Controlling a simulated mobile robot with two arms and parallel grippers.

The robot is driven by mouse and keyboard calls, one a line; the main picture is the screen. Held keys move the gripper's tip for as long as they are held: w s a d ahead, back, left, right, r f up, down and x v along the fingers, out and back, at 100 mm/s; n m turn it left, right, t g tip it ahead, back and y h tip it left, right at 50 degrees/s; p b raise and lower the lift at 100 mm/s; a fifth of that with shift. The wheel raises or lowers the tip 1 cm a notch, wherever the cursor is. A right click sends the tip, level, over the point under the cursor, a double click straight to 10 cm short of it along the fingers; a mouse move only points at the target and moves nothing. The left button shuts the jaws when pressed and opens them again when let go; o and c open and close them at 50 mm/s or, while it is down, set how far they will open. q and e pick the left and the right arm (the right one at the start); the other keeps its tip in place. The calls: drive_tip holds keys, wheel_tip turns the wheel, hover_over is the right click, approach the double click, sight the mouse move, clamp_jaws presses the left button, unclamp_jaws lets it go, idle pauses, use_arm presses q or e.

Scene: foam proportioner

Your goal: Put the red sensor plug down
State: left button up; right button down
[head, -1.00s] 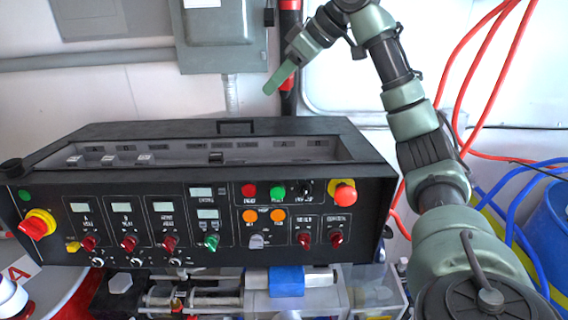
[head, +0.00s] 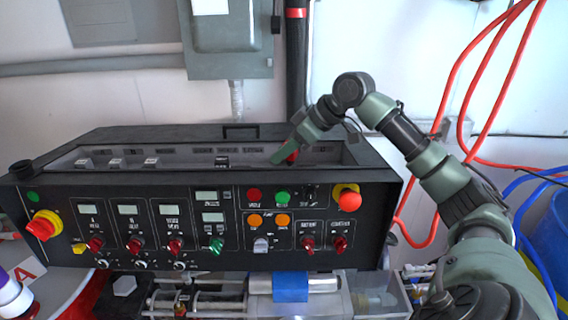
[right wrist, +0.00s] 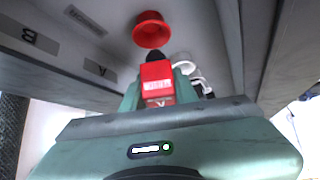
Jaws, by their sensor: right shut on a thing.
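The red sensor plug (right wrist: 157,80), a small red block with a white label and a black tip, is between the fingers of my right gripper (right wrist: 158,96) in the right wrist view. The gripper is shut on it. A flared red round fitting (right wrist: 151,30) shows just beyond the black tip; I cannot tell whether they touch. In the head view my right gripper (head: 284,155) is at the right part of the long recess (head: 190,160) in the console's top. A bit of red (head: 293,157) shows beside its fingertips. My left gripper is in neither view.
A white ring-shaped fitting (right wrist: 182,62) is close beside the plug in the right wrist view. The recess has lettered plates and walls close around the gripper. The black console front (head: 150,262) carries knobs, displays and a red stop button (head: 346,197). Red hoses (head: 455,85) hang at the right.

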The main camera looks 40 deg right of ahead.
sight(287, 161)
drive_tip(key=shift+f, duration=1.9)
drive_tip(key=c, duration=1.1)
unclamp_jaws()
drive_tip(key=shift+s+d+r, duration=0.25)
drive_tip(key=shift+s+r, duration=0.05)
drive_tip(key=shift+r, duration=0.05)
drive_tip(key=b+v, duration=0.4)
drive_tip(key=v, duration=0.7)
drive_tip(key=shift+w+r, duration=0.1)
drive_tip(key=shift+r, duration=0.05)
